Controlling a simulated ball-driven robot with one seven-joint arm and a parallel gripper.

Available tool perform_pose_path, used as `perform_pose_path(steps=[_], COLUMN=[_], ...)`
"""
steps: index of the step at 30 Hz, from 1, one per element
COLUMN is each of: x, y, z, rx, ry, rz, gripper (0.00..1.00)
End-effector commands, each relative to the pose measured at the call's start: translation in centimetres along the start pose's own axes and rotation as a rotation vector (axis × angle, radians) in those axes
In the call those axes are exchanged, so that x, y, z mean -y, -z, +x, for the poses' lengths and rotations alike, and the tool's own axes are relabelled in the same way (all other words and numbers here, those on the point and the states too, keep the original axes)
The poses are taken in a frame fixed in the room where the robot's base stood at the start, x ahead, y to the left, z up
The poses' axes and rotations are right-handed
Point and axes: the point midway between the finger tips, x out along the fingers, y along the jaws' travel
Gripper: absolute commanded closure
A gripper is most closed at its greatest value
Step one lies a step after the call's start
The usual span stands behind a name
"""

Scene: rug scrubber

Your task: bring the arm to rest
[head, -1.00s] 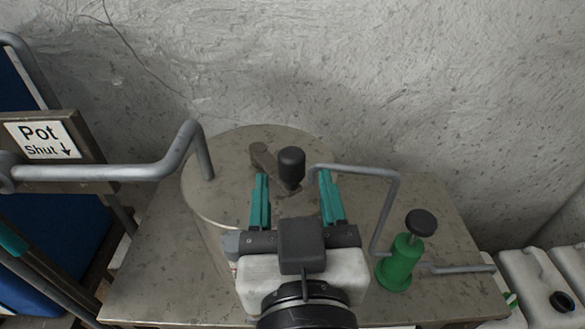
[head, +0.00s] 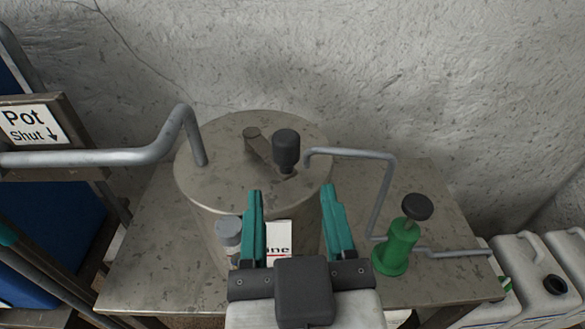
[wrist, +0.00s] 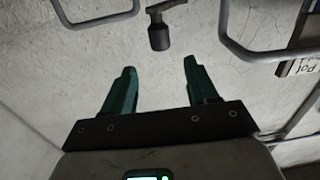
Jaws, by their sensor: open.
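My gripper (head: 291,222) is open and empty, with its two teal fingers spread apart. In the head view it appears in front of the metal pot (head: 202,187), overlapping the pot's front side and a partly hidden white label (head: 279,238). The black knob (head: 286,150) on the pot's lid handle (head: 254,137) stands beyond the fingertips, apart from them. In the wrist view my gripper's fingers (wrist: 156,80) point up the picture, and the black knob (wrist: 159,38) hangs ahead of them, clear of both.
A thick pipe (head: 90,157) enters the pot from the left, near a "Pot Shut" sign (head: 30,124). A thin pipe (head: 385,195) runs from the pot toward a green valve (head: 399,246) on the metal table (head: 440,215). White containers (head: 545,265) stand at right. A rough wall (head: 400,60) rises behind.

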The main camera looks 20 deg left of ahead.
Motion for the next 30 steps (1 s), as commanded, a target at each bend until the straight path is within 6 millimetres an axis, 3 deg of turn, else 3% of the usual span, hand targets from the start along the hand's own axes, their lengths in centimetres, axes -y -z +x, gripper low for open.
perform_pose_path(steps=[5,8,11,13,17,23,27,30], x=[0.0,-1.6,-4.7,-7.6,-13.2,-20.5,-24.1,-25.3], y=[0.0,-2.1,-6.0,-9.7,-16.9,-27.2,-33.8,-37.6], z=[0.0,0.7,1.5,1.6,0.5,-5.1,-11.4,-16.4], rx=[0.0,0.061,0.179,0.289,0.507,0.842,1.069,1.215], ry=[0.0,-0.032,-0.085,-0.134,-0.215,-0.319,-0.372,-0.393], rz=[0.0,-0.014,-0.036,-0.048,-0.049,0.012,0.103,0.188], gripper=[0.42,0.42,0.42,0.42,0.42,0.42,0.42,0.42])
